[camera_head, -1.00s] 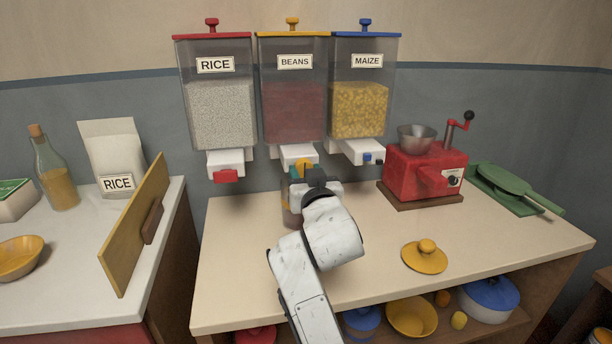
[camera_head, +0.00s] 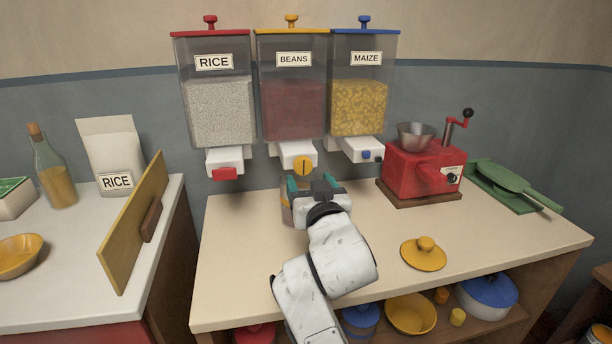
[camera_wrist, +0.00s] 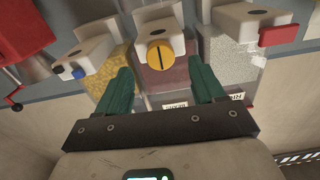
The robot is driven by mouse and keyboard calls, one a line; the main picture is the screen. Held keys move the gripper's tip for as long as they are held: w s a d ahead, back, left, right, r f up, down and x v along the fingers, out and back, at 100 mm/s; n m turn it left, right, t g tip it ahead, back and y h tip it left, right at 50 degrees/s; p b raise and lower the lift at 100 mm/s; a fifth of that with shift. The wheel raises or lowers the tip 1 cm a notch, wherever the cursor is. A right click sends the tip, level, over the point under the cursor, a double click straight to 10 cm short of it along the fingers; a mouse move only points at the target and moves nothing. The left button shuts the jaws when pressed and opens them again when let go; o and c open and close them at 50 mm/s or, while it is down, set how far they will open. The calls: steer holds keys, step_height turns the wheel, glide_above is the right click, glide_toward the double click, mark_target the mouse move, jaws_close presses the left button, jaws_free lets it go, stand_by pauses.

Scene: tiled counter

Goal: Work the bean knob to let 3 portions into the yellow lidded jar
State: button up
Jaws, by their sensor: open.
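The yellow bean knob (camera_head: 303,165) sits on the white outlet under the BEANS dispenser (camera_head: 292,105), its dark slot roughly upright. It also shows in the wrist view (camera_wrist: 160,53), beyond and between my fingertips. My gripper (camera_head: 314,183) is open and empty, its teal fingers apart, just below and in front of the knob, not gripping it. A jar (camera_head: 287,214) stands on the counter under the bean outlet, mostly hidden behind my gripper; how much it holds cannot be told. The yellow lid (camera_head: 424,255) lies on the counter to the right.
The RICE dispenser (camera_head: 220,110) with a red knob and the MAIZE dispenser (camera_head: 358,105) with a blue knob flank the beans. A red grinder (camera_head: 425,170) stands to the right. The counter's front right is free around the lid.

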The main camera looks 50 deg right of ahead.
mark_target(304, 167)
steer(key=v, duration=0.5)
steer(key=shift+s+a, duration=0.2)
steer(key=shift+s, duration=0.05)
stand_by(0.6)
steer(key=w+d+m+p, duration=0.2)
steer(key=m+p, duration=0.4)
steer(key=m, duration=0.5)
steer(key=w+d+m+p, duration=0.2)
steer(key=w+m+p, duration=0.2)
steer(key=m, duration=0.7)
steer(key=w+d+m+y+p, duration=0.1)
steer(key=w+d+m+p, duration=0.1)
steer(key=m+p, duration=0.7)
steer(key=shift+w+d+r+m+t, duration=0.15)
steer(key=shift+w+m, duration=0.1)
steer(key=shift+m, duration=0.35)
steer(key=shift+w+r+m+t, duration=0.15)
steer(key=shift+w+m, duration=0.1)
steer(key=shift+m, duration=0.35)
